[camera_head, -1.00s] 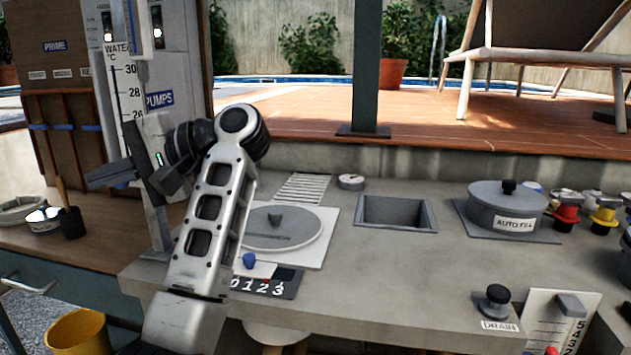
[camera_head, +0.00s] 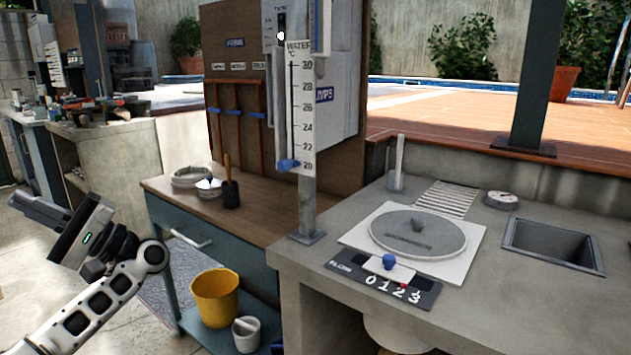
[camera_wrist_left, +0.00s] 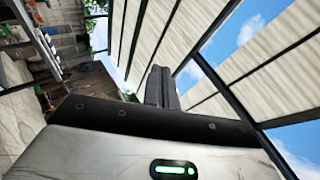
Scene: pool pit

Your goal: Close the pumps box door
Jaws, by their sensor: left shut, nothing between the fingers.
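My left gripper (camera_head: 28,206) is at the lower left of the head view, over the floor, well apart from the box. Its fingers are together and empty; they show in the left wrist view (camera_wrist_left: 160,88) against the slatted roof and sky. My right gripper is not in view.
The thermometer (camera_head: 300,105) stands on a post at the concrete counter's (camera_head: 300,265) corner. A wooden-topped bench (camera_head: 260,215) lies below the board, with a yellow bucket (camera_head: 215,297) under it. Open floor lies between my left arm and the bench.

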